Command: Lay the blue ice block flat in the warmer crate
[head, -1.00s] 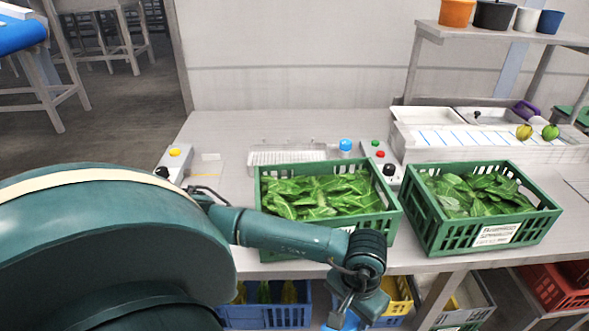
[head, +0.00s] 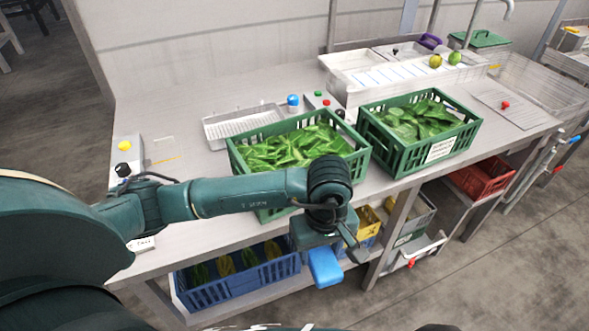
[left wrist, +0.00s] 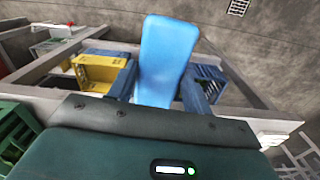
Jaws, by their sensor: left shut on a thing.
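My left gripper (head: 322,248) is shut on the blue ice block (head: 325,268). It holds the block in the air in front of the table's front edge. In the left wrist view the blue ice block (left wrist: 166,58) stands out between the two fingers. Two green crates of leafy greens stand side by side on the table: the left crate (head: 362,165) is partly behind my left arm, and the right crate (head: 400,160) has a white label on its front. I cannot tell from the frames which is the warmer one. My right gripper is not in view.
A wire tray (head: 240,125) and a white sink unit (head: 345,85) stand behind the green crates. The table's left part is mostly clear.

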